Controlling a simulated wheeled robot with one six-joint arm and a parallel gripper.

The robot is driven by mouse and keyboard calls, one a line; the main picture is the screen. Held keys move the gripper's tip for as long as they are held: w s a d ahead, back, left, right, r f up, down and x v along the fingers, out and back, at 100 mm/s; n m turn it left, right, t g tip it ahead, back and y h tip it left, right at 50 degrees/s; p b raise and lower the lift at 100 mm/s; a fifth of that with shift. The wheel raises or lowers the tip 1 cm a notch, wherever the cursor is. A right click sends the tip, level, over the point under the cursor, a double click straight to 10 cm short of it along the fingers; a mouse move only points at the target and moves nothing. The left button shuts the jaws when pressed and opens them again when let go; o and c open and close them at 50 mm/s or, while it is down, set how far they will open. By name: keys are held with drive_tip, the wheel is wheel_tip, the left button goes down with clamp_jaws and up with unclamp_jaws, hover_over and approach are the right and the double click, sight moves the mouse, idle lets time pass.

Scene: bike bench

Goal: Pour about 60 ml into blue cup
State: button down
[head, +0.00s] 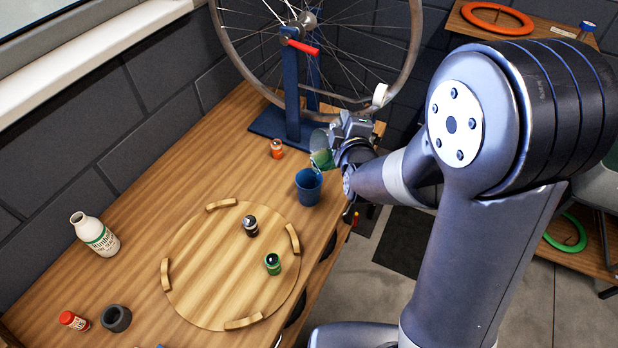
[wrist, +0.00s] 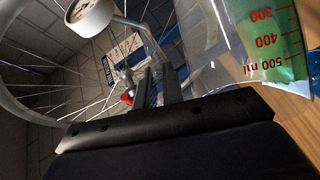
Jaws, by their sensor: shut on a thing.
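My gripper (head: 345,138) is shut on a clear measuring jug (head: 320,143) with green liquid in it. The jug is tilted, its lip down to the left, above the blue cup (head: 308,187). The cup stands upright on the bench near its right edge. A pale streak shows between the lip and the cup; I cannot tell how much liquid is in the cup. In the wrist view the jug (wrist: 250,38) shows red marks for 300, 400 and 500 ml, and my gripper's fingers (wrist: 165,85) are at its left.
A blue wheel stand (head: 291,100) with a bike wheel stands behind the jug. A white bottle (head: 95,235) stands far left.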

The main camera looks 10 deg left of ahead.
drive_tip(key=shift+s+a+r+n+b, duration=0.3)
drive_tip(key=shift+s+a+n+b, duration=0.1)
drive_tip(key=shift+s+a, duration=0.4)
idle(1.3)
